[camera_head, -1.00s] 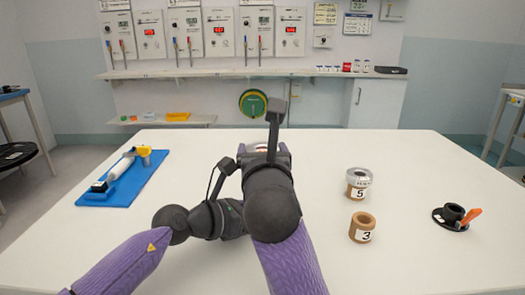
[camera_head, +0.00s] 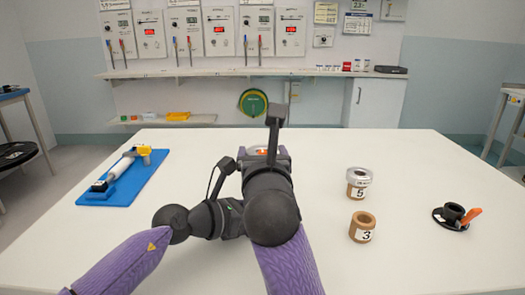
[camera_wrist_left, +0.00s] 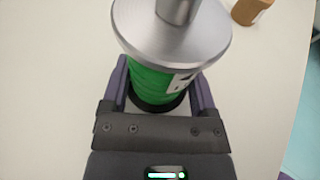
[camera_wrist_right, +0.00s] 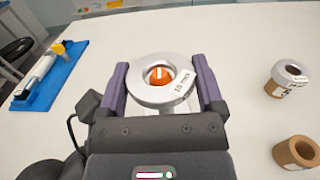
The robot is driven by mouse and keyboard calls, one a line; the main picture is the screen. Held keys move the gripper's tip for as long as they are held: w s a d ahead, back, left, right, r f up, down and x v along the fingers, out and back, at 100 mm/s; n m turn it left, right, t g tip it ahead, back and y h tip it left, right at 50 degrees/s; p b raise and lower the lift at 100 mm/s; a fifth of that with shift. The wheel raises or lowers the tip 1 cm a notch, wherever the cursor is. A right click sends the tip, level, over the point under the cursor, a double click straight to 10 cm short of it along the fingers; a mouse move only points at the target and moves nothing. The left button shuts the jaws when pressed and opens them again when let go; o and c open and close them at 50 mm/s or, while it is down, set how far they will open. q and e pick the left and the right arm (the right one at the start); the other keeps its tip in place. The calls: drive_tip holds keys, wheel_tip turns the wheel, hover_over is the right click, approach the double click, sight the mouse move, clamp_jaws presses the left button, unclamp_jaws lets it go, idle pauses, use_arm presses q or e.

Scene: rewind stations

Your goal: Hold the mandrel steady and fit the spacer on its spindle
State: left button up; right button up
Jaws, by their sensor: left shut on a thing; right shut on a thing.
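The mandrel (camera_wrist_left: 155,82) has a green body, a wide silver flange and a silver spindle (camera_wrist_left: 177,8) that runs out of the top of the left wrist view. My left gripper (camera_wrist_left: 160,98) is shut on the green body below the flange. The spacer (camera_wrist_right: 147,97), a silver ring marked "10 mm", is between the fingers of my right gripper (camera_wrist_right: 163,92), which is shut on it. An orange tip (camera_wrist_right: 160,75) shows within the ring's hole; I cannot tell how deep it sits. In the head view my right arm hides the mandrel and most of the spacer (camera_head: 262,150).
Right of my arms stand a silver-topped ring marked 5 (camera_head: 358,183) and a brown ring marked 3 (camera_head: 362,227). A black part with an orange lever (camera_head: 456,217) lies far right. A blue mat (camera_head: 125,183) with a tool lies left. The table between is clear.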

drive_tip(key=shift+f, duration=0.15)
drive_tip(key=o, duration=1)
drive_tip(key=s, duration=1.2)
drive_tip(key=shift+d, duration=0.4)
